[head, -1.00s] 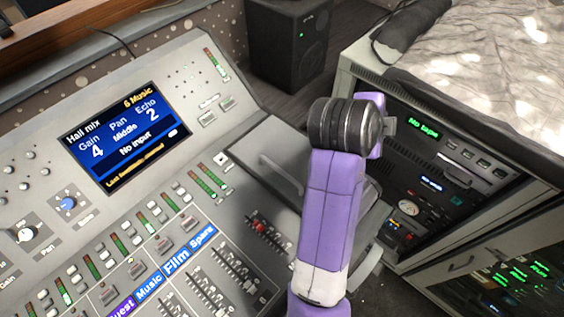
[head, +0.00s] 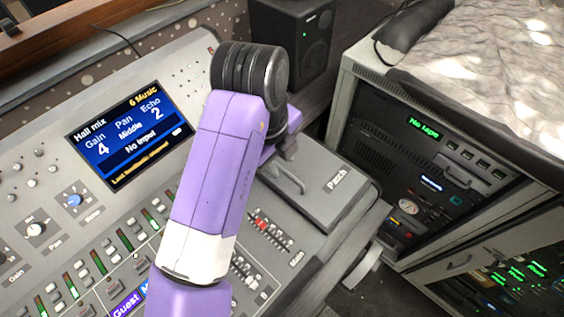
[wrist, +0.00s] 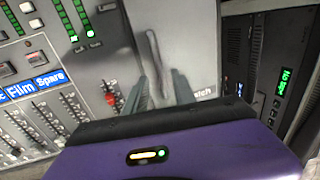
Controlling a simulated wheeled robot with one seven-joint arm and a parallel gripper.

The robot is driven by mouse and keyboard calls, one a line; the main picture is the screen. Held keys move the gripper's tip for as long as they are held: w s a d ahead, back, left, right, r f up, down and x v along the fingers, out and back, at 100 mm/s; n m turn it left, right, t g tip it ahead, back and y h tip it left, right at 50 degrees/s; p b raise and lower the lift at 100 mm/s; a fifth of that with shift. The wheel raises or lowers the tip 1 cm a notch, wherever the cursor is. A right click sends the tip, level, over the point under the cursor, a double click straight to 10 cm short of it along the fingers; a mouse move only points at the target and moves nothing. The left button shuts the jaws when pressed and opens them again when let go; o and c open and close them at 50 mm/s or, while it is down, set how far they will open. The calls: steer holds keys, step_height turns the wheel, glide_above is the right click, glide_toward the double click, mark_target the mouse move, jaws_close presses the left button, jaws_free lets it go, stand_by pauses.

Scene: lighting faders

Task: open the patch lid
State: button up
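The patch lid (head: 318,205) is a flat grey panel marked "Patch" at the right end of the console, and it lies closed. Its handle (head: 287,178) is a slim grey bar, partly hidden by my arm in the head view. In the wrist view the lid (wrist: 193,45) fills the upper middle, and the handle (wrist: 153,50) stands out as a blurred bar. My gripper (wrist: 158,82) is open and empty, its two fingers apart and pointing toward the handle. I cannot tell how far the fingertips are from it. The fingers are mostly hidden in the head view.
A red fader (head: 262,225) sits just left of the lid. The console screen (head: 130,133) is further left. An equipment rack (head: 425,175) stands to the right beyond a gap, and a black speaker (head: 297,45) stands behind.

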steer(key=shift+w+d+f, duration=0.1)
steer(key=shift+f, duration=0.6)
steer(key=shift+w+d+f, duration=0.1)
steer(key=shift+f, duration=0.6)
jaws_close()
stand_by(0.4)
